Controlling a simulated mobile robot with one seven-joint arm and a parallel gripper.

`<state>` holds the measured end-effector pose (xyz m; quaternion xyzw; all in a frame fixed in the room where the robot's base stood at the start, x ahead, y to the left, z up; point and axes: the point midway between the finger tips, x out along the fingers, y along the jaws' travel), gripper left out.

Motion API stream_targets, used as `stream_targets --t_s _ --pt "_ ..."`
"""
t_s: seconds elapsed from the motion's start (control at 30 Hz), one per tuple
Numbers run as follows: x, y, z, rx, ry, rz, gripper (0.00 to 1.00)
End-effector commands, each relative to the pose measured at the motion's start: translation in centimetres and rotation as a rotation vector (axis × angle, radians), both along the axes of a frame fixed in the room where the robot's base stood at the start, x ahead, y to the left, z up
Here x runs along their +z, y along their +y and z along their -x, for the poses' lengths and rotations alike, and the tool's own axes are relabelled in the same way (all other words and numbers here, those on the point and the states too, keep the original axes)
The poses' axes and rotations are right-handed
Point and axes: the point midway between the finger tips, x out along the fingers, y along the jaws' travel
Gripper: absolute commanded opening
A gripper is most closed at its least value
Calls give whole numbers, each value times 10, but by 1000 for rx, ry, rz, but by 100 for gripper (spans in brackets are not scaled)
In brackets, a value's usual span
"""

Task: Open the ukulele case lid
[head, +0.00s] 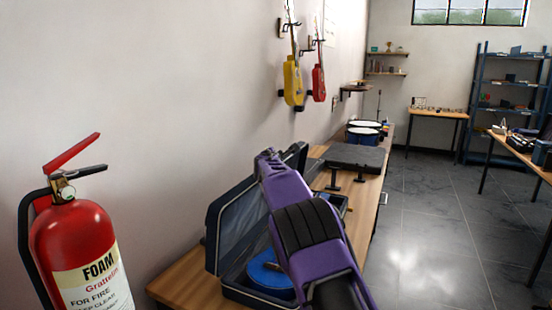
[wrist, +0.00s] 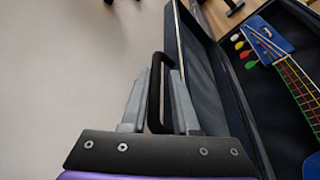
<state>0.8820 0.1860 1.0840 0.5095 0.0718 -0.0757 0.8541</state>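The dark ukulele case stands on the wooden bench in the head view, its lid (head: 236,226) raised steeply on the wall side. A blue ukulele (head: 268,272) lies inside, partly hidden behind my purple arm. In the wrist view the ukulele's head (wrist: 266,40) shows coloured pegs and strings, beside the raised lid (wrist: 200,70). My gripper (wrist: 162,85) has its two grey fingers apart, around the black case handle (wrist: 155,100). A gap shows between the handle's bar and the right finger. The fingertips cannot be made out in the head view.
A red fire extinguisher (head: 82,250) stands at the left front. The bench (head: 185,288) runs along the wall, with a dark flat case (head: 355,157) and drums (head: 362,134) farther back. Two small instruments hang on the wall.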

Motion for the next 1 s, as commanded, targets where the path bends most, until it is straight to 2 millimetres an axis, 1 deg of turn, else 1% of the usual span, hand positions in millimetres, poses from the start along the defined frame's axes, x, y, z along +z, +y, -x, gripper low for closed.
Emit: stream_targets --t_s 0.17,0.27,0.37,0.5,0.63,0.8,1.0 --pt "1 1 1 1 -1 1 28" --pt "1 3 5 4 -2 2 28" --pt "2 6 13 6 -3 6 28" --pt "5 3 30 2 -2 4 28" --pt "8 8 43 6 -2 8 28" --pt "13 5 61 2 1 4 28" --pt "17 5 77 0 0 3 28"
